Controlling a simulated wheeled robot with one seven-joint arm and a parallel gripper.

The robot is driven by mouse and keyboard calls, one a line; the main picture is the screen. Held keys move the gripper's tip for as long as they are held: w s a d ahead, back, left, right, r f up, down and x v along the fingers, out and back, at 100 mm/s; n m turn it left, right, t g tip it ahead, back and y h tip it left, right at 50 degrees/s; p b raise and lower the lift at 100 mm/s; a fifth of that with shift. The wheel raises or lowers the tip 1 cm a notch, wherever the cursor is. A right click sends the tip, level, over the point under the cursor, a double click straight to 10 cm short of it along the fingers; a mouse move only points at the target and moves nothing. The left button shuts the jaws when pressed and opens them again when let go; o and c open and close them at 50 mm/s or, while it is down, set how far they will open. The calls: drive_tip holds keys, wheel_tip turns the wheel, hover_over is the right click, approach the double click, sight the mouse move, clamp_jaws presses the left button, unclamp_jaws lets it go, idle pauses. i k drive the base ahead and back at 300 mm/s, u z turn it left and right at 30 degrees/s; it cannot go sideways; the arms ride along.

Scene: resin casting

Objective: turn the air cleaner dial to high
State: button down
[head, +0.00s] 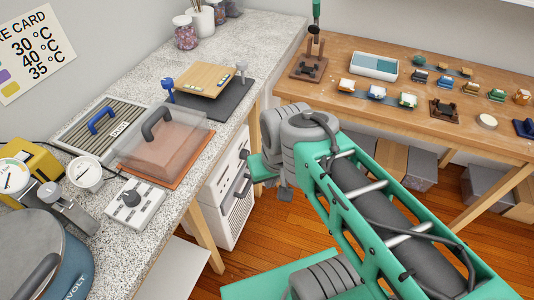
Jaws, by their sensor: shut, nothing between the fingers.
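The air cleaner (236,207) appears to be the white vented box on the floor under the right edge of the stone counter. Its dial cannot be made out; my arm's end covers part of the box's upper front. My gripper (245,184) is at the front of this box, seen small and partly hidden by my wrist. It is shut and holds nothing. I cannot tell whether it touches the box or the dial.
On the counter (258,34) are a white control box with a black knob (131,198), a clear-lidded tray (165,145), gauges and a blue-grey pot (58,250). A wooden bench (345,53) with small pieces stands at the back right. Wooden floor (220,277) shows between.

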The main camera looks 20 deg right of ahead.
sight(245, 154)
drive_tip(key=u, duration=3.85)
drive_tip(key=k, duration=1.4)
drive_tip(key=z, duration=1.15)
